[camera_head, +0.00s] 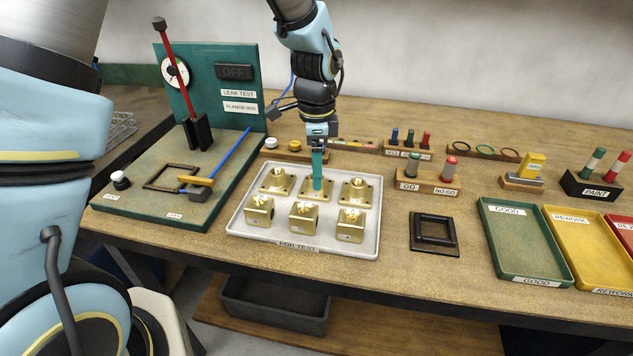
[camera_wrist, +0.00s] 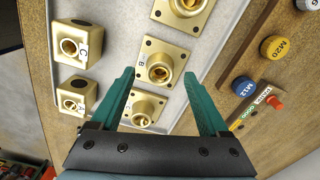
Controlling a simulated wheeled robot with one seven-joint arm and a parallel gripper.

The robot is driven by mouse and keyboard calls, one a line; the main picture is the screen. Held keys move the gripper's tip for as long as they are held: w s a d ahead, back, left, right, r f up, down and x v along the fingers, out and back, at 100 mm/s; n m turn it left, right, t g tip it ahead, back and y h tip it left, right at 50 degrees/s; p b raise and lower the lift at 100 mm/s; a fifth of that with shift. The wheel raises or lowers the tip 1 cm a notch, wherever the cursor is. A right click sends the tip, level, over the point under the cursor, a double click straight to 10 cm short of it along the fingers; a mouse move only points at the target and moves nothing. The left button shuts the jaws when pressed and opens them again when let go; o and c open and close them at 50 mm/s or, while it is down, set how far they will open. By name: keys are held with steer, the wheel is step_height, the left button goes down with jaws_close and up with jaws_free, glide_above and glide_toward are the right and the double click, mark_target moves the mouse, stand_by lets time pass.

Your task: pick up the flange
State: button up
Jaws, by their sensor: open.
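Brass flanges, square plates with round hubs, form the back row of the white tray (camera_head: 235,228) in the head view: a left one (camera_head: 276,182), a middle one (camera_head: 306,190) and a right one (camera_head: 357,192). My gripper (camera_head: 317,186) is open and points down over the middle flange, hiding part of it. In the wrist view, the open gripper (camera_wrist: 160,77) has its green fingertips on either side of a flange marked B (camera_wrist: 160,66), with nothing held. Other flanges show at the top (camera_wrist: 188,6) and below (camera_wrist: 143,108). Contact cannot be told.
Brass blocks (camera_head: 303,217) fill the tray's front row. A green leak-test stand (camera_head: 215,120) rises at left. Gauges on a wooden block (camera_head: 428,180) and a black square frame (camera_head: 434,233) are at right. Green (camera_head: 520,245) and yellow (camera_head: 585,250) trays lie farther right.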

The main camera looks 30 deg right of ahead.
steer(key=shift+f, duration=1.2)
jaws_close()
steer(key=shift+r, duration=0.1)
stand_by(0.4)
